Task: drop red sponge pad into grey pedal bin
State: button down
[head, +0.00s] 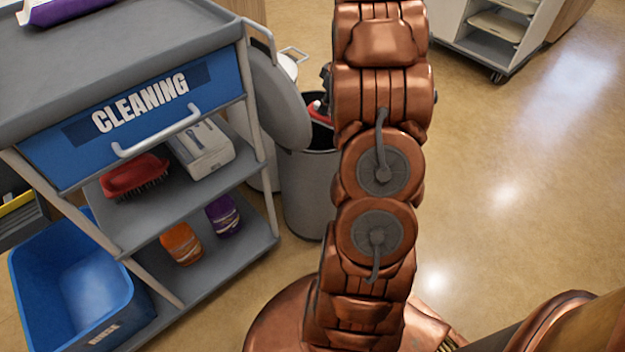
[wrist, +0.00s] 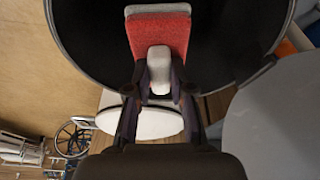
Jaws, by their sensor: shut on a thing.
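The red sponge pad (wrist: 158,35) has a pale grey edge and a pale block on its near side. My gripper (wrist: 159,78) is shut on it, with the fingers on either side of the pale block. In the wrist view the pad lies across the dark round opening of the grey pedal bin (wrist: 287,12). In the head view the bin (head: 308,190) stands just right of the cart, its lid (head: 279,92) raised. A bit of the red pad (head: 316,109) shows at the bin's mouth; my arm hides most of the gripper there. Its exact height over the rim is unclear.
A cleaning cart (head: 180,225) stands at left, with a red brush (head: 135,177), bottles and a white box on its shelves. A blue tub (head: 72,280) is at lower left. A lighter bin (head: 289,66) stands behind the grey one. The floor at right is clear.

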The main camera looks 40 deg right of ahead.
jog(key=shift+f, duration=0.25)
jog(key=c, duration=0.9)
grip_release()
jog(key=shift+c, duration=0.2)
jog(key=shift+r, duration=0.1)
jog(key=v, duration=1.1)
jog(key=shift+s+r, duration=0.25)
jog(key=shift+r, duration=0.15)
